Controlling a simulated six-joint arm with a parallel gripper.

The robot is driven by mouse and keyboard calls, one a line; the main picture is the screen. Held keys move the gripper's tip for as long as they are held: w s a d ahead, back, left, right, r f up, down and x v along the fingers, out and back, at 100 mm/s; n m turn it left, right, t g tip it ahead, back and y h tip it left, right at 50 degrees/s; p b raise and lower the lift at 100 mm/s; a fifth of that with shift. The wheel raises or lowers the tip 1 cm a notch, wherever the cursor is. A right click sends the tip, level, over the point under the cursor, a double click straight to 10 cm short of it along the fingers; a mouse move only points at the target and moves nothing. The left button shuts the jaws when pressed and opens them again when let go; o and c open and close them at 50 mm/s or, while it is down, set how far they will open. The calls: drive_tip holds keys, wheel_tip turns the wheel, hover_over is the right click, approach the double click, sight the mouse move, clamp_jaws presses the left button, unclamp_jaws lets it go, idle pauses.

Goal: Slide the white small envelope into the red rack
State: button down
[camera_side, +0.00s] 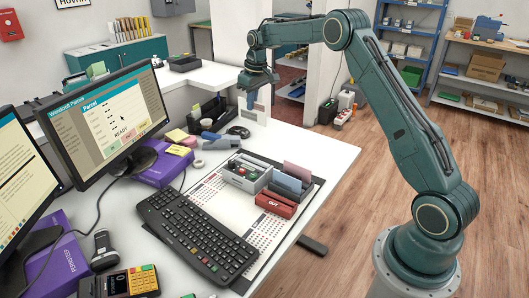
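The red rack (275,204), marked OUT, stands on the desk mat right of the keyboard. Grey-blue slots (289,186) stand just behind it, with a mauve card or envelope (298,171) upright at their back. My gripper (252,97) points down over the far end of the counter, well behind and above the rack. A small pale, bluish piece shows at its fingertips; I cannot tell whether it is a finger or something held. I cannot make out the white small envelope with certainty.
A grey tray (246,172) with small items sits left of the racks. The keyboard (197,236), monitor (110,117) and black desk organizer (208,114) crowd the left side. The counter's right strip (325,155) is clear.

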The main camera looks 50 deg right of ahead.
idle(0.3)
drive_tip(key=s+a+f+m+g, duration=0.1)
drive_tip(key=s+f+m, duration=0.3)
drive_tip(key=m, duration=0.8)
drive_tip(key=s+a+f+m+g, duration=0.1)
drive_tip(key=s+a+f+m, duration=0.3)
drive_tip(key=s+m, duration=0.3)
drive_tip(key=s+a+f+m+g, duration=0.1)
drive_tip(key=s+a+f+m, duration=0.2)
drive_tip(key=m, duration=1.3)
wheel_tip(320, 180, down, 3)
drive_tip(key=shift+s+a+f+m+g, duration=0.2)
drive_tip(key=shift+s+a+m+g, duration=0.1)
drive_tip(key=shift+s, duration=0.9)
drive_tip(key=shift+f, duration=0.15)
drive_tip(key=shift+f, duration=1.75)
